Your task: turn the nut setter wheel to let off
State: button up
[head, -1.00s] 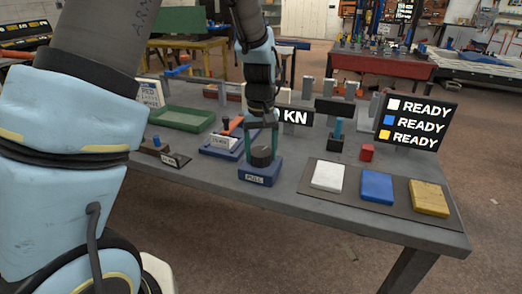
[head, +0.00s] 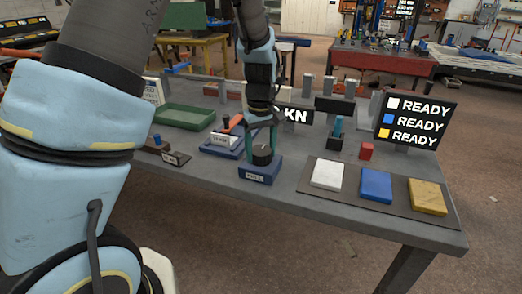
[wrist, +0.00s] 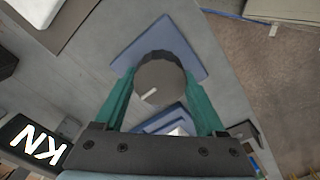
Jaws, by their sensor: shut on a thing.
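The wheel is a dark round knob (head: 262,154) on a blue base (head: 259,172) with a small label on its front, near the table's front edge. In the wrist view the knob (wrist: 158,80) shows from above with a pale pointer mark on its top. My gripper (head: 262,143) reaches down from above, its two green fingers on either side of the knob. In the wrist view my gripper (wrist: 158,88) is shut on the knob, one finger against each side. The label is too small to read surely.
A display reading KN (head: 295,115) stands behind. White (head: 327,174), blue (head: 376,186) and yellow (head: 428,197) blocks lie on a dark mat at right, below a READY board (head: 415,122). A red-handled blue device (head: 225,142) and a green tray (head: 185,117) are left of the wheel.

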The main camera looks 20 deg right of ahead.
aim_at(258, 150)
jog(key=o, duration=1.3)
notch_tip(258, 150, up, 11)
jog(key=shift+f+b, duration=0.1)
jog(key=shift+b, duration=1)
jog(key=w+a+f, duration=0.2)
jog(key=a+f, duration=0.1)
jog(key=a, duration=1.3)
jog(key=shift+m+t, duration=0.8)
jog(key=shift+m, duration=0.1)
jog(key=s+a+f, duration=0.1)
jog(key=s+a, duration=0.1)
jog(key=a, duration=0.2)
jog(key=s+a+f, duration=0.1)
jog(key=s+a, duration=0.1)
jog(key=a, duration=0.3)
jog(key=s+a+f, duration=0.1)
jog(key=s+a, duration=0.1)
jog(key=a, duration=0.3)
jog(key=shift+a, duration=0.15)
